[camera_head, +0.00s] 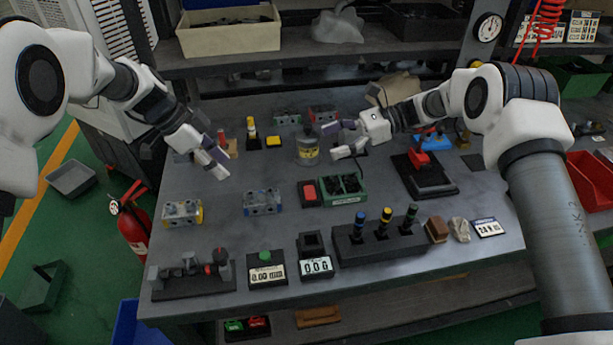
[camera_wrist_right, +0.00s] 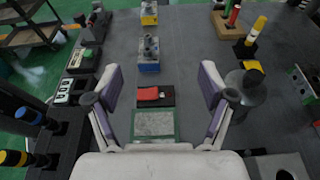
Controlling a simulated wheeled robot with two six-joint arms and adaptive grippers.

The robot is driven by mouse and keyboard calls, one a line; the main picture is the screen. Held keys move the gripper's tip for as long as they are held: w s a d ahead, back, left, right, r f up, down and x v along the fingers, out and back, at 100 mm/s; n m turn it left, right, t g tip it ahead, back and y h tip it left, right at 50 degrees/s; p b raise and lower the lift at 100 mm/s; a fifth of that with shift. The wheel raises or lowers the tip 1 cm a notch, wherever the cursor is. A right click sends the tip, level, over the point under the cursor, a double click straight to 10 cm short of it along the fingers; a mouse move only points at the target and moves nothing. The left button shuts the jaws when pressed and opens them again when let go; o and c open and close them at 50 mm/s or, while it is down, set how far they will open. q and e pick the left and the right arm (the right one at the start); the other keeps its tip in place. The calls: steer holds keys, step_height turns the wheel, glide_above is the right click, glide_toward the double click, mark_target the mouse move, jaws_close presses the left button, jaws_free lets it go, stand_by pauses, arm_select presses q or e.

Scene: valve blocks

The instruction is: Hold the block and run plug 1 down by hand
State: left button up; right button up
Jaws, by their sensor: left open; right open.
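A valve block with a blue base (camera_head: 262,203) and one with a yellow end (camera_head: 182,212) stand on the table's left half. The blue one (camera_wrist_right: 149,64) and the yellow one (camera_wrist_right: 148,14) also show in the right wrist view. Two more blocks, green-marked (camera_head: 287,117) and red-marked (camera_head: 322,113), stand at the back. No plug is labelled 1. My left gripper (camera_head: 215,160) is open and empty above the table, behind the yellow-ended block. My right gripper (camera_head: 338,143) is open and empty above the table behind the green tray; its spread fingers show in the wrist view (camera_wrist_right: 162,100).
A black rack (camera_head: 345,248) holds blue-, yellow- and green-topped tools at the front. A green tray (camera_head: 342,203) and a red-topped box (camera_head: 310,192) sit mid-table. A round tin (camera_head: 307,150) stands near my right gripper. A black fixture (camera_head: 195,285) and display boxes (camera_head: 316,264) line the front edge.

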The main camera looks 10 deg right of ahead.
steer(key=s+a+f+g, duration=0.1)
steer(key=s+a+f, duration=0.15)
steer(key=a, duration=0.25)
steer(key=n+h, duration=0.1)
glide_toward(275, 192)
steer(key=shift+s+a, duration=0.2)
steer(key=shift+a, duration=0.35)
steer(key=shift+s+a, duration=0.25)
steer(key=shift+a, duration=0.3)
steer(key=shift+a+f, duration=0.25)
steer(key=shift+a, duration=0.1)
steer(key=x, duration=0.6)
steer(key=shift+r, duration=0.1)
steer(key=shift+a, duration=0.35)
